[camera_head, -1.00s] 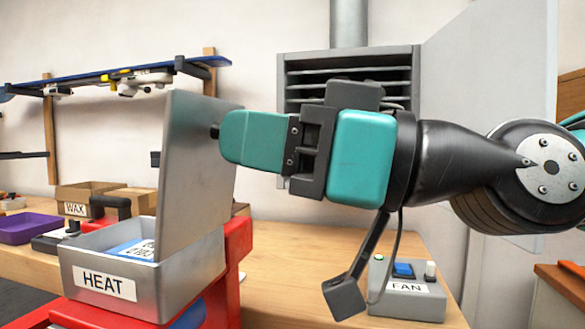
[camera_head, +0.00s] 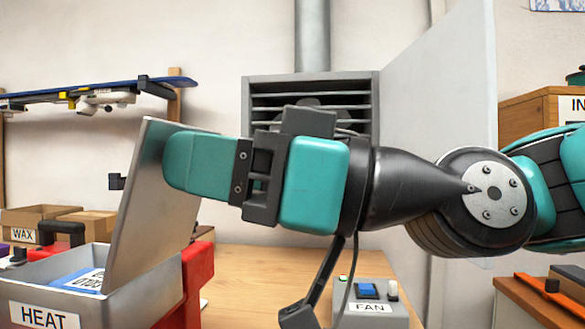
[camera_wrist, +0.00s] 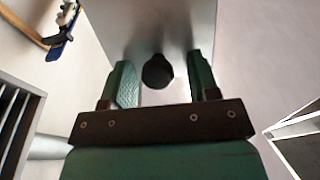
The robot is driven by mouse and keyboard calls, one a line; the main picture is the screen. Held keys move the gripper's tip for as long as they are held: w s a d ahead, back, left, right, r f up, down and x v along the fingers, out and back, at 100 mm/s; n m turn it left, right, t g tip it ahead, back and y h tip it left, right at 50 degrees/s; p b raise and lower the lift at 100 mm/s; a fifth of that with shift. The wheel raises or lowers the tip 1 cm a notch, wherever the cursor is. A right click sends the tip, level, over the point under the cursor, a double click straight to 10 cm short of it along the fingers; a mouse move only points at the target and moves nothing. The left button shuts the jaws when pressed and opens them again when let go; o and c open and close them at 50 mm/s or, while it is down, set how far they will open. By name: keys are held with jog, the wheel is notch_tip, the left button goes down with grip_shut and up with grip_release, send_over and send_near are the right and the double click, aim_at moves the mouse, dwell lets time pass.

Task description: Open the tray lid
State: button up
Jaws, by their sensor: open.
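The grey metal tray (camera_head: 150,297) with the HEAT label stands at the lower left in the head view. Its grey lid (camera_head: 150,215) stands raised, tilted back to the right. A blue-and-white labelled packet (camera_head: 82,281) lies in the tray.
A red stand (camera_head: 197,280) is beside the tray. The FAN control box (camera_head: 368,300) sits on the wooden bench (camera_head: 245,262) below my arm. A WAX box (camera_head: 35,222) stands behind left. A vent hood (camera_head: 312,100) and a pale panel (camera_head: 440,120) are behind.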

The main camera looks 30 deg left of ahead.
jog(key=shift+d, duration=0.1)
jog(key=b+v, duration=1.2)
jog(key=b, duration=0.3)
jog(key=shift+r, duration=0.1)
